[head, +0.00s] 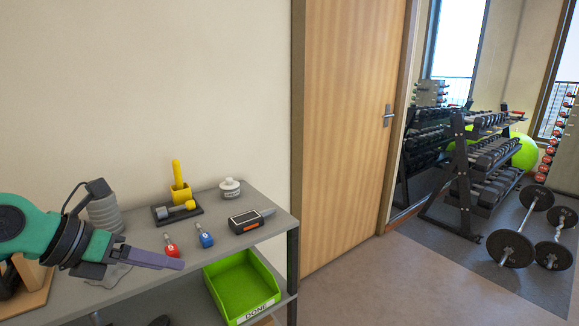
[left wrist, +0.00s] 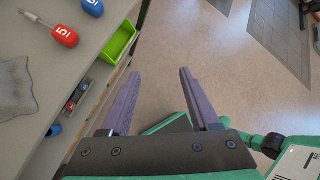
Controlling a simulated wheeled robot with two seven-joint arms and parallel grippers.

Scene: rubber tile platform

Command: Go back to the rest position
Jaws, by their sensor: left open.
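My left gripper (head: 182,264) is at the lower left in the head view, over the front part of the grey shelf unit's top (head: 270,222). Its two purple fingers also show in the left wrist view (left wrist: 161,73). They are apart with nothing between them, over the floor beside the shelf edge. A red-handled tool (head: 170,246) and a blue-handled tool (head: 205,238) lie on the shelf top just beyond the gripper. A grey cloth (left wrist: 14,90) lies on the shelf top in the left wrist view. My right gripper is not in view.
A green bin (head: 240,283) labelled DONE sits on the lower shelf. A black and orange device (head: 252,220), a white jar (head: 230,188) and a yellow holder (head: 180,192) stand farther back on top. A wooden door (head: 345,130) and dumbbell rack (head: 480,165) are to the right. Open floor (head: 385,275) lies before them.

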